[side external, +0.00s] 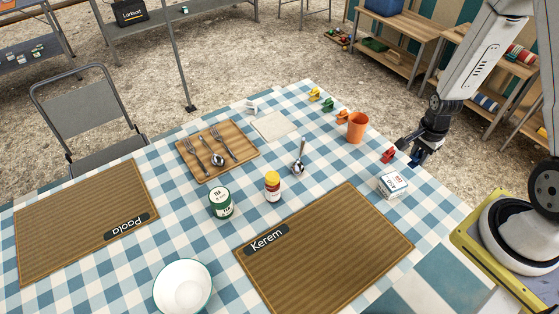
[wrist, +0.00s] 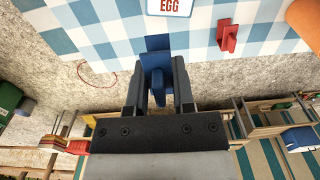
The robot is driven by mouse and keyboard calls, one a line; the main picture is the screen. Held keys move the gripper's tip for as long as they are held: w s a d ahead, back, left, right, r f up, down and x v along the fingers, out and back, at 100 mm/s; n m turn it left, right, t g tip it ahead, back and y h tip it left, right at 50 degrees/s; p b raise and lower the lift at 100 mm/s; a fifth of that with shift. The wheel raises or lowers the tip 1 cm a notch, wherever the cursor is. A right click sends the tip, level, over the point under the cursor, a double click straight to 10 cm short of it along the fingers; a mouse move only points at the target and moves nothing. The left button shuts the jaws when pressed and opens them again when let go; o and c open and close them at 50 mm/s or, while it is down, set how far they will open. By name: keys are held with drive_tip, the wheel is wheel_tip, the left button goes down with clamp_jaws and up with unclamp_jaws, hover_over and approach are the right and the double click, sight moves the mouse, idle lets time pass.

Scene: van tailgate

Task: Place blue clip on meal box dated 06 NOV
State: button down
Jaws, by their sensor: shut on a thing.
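My gripper (side external: 416,150) is shut on the blue clip (wrist: 156,62), seen between the fingers (wrist: 158,84) in the wrist view. The gripper is by the right edge of the table, near the red clip (side external: 388,155). The red clip also shows at the upper right of the wrist view (wrist: 227,37). A white box (side external: 392,182) sits on the cloth close to the gripper. I cannot read a date of 06 NOV anywhere.
A green tin (side external: 220,202), a jar (side external: 272,186), a spoon (side external: 298,157) and the Kerem mat (side external: 330,250) occupy the middle and front of the table.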

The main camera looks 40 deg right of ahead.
drive_tip(key=shift+w+a+r, duration=0.5)
drive_tip(key=shift+w+a, duration=0.4)
drive_tip(key=shift+a, duration=0.55)
hover_over(396, 180)
drive_tip(key=shift+f, duration=2.25)
drive_tip(key=shift+f, duration=0.15)
drive_tip(key=shift+f, duration=1.65)
drive_tip(key=shift+f, duration=0.15)
drive_tip(key=shift+c, duration=2.3)
unclamp_jaws()
wheel_tip(396, 180, up, 12)
